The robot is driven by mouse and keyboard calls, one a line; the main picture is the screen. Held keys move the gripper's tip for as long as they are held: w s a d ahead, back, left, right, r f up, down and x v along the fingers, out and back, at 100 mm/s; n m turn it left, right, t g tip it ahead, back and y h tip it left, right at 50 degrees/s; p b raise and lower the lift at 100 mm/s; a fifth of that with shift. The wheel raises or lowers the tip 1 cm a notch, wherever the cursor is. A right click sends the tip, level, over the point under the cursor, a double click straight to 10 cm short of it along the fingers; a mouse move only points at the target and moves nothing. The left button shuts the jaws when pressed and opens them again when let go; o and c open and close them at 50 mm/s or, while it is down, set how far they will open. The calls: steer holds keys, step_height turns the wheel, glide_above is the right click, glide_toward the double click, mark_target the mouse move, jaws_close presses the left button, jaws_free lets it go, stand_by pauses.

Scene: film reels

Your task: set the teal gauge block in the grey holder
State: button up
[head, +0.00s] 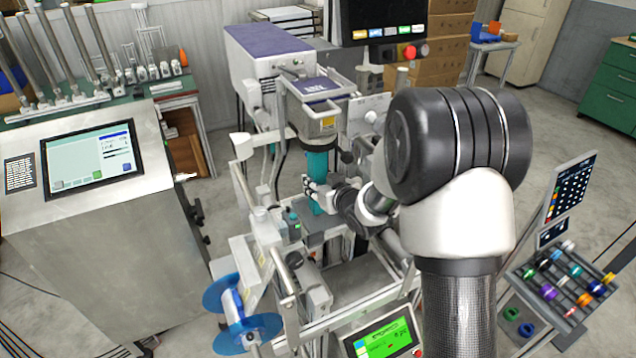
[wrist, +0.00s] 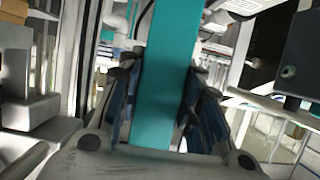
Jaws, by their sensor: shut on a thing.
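The teal gauge block (head: 318,178) is a long upright bar in the head view, in the middle of the machine frame. My gripper (head: 318,190) is shut on it from the right, around its lower middle. In the wrist view the block (wrist: 165,75) fills the centre between the two dark, blue-padded fingers of my gripper (wrist: 160,110). The block's top end is close under a yellow-labelled grey part in the head view. Its lower end is near a grey block-like part (head: 322,228) of the machine, which may be the holder; I cannot tell whether they touch.
A blue reel (head: 232,312) is at the machine's lower left. A green-lit screen (head: 383,340) is at the front. A console with a screen (head: 90,158) stands at left. A tray of coloured spools (head: 562,285) is at right. Machine rails crowd the block closely.

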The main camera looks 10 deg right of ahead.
steer(key=shift+f, duration=0.45)
steer(key=o, duration=1.2)
steer(key=shift+o, duration=0.2)
steer(key=shift+f, duration=0.15)
steer(key=shift+s, duration=0.1)
